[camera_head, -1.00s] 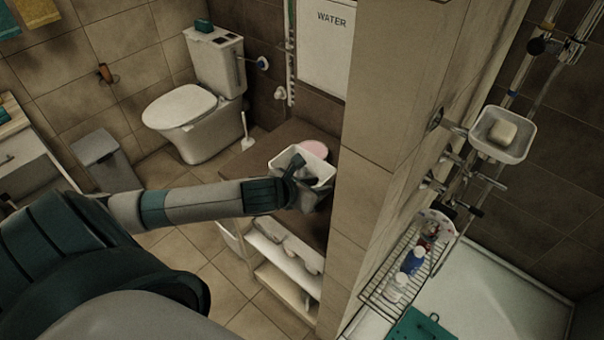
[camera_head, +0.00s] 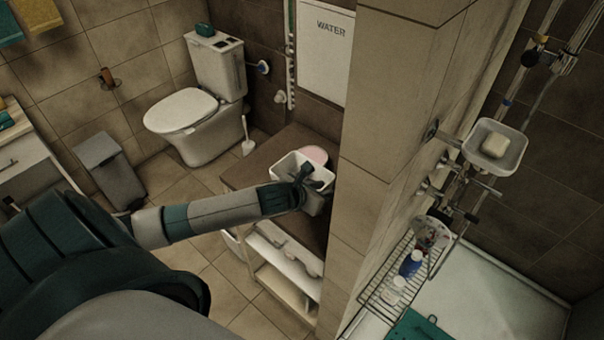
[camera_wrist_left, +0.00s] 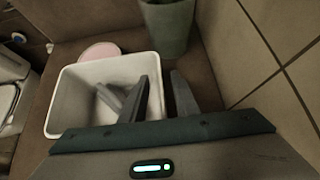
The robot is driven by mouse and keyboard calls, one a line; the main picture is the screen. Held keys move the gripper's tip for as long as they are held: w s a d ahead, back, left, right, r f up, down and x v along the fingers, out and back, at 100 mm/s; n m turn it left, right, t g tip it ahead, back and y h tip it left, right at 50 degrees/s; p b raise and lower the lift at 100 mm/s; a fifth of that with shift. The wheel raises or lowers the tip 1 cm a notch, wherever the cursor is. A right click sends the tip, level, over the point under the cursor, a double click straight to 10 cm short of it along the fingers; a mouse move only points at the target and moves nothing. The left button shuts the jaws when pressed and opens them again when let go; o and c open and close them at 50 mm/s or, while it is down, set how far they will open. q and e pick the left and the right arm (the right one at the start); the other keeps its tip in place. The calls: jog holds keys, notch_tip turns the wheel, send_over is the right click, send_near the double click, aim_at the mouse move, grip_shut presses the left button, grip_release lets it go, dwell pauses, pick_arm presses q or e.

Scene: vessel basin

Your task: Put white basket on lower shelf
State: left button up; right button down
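The white basket (camera_head: 285,167) stands upright on the brown cabinet top (camera_head: 250,170), beside the wall pillar. It also shows in the left wrist view (camera_wrist_left: 75,95). My left gripper (camera_head: 308,172) is at its rim. In the wrist view the fingers (camera_wrist_left: 164,90) are apart, one inside the basket and one outside its right wall. The wall lies between them, with a gap to the outer finger. The cabinet's open front has white shelves, with the lower shelf (camera_head: 283,290) below several pale items. My right gripper is not in view.
A pink round item (camera_head: 316,154) lies behind the basket. The tiled pillar (camera_head: 375,130) bounds the right side. A toilet (camera_head: 195,125) stands at the left rear, with open floor before the cabinet.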

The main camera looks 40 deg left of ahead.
pick_arm(q)
jog(key=shift+c, duration=0.4)
grip_shut()
jog(key=shift+r, duration=0.1)
jog(key=shift+r, duration=0.3)
notch_tip(320, 180, up, 8)
jog(key=b, duration=0.2)
jog(key=shift+w+f+b, duration=0.1)
jog(key=shift+f+b, duration=0.1)
jog(key=shift+b, duration=0.15)
jog(key=shift+r, duration=0.75)
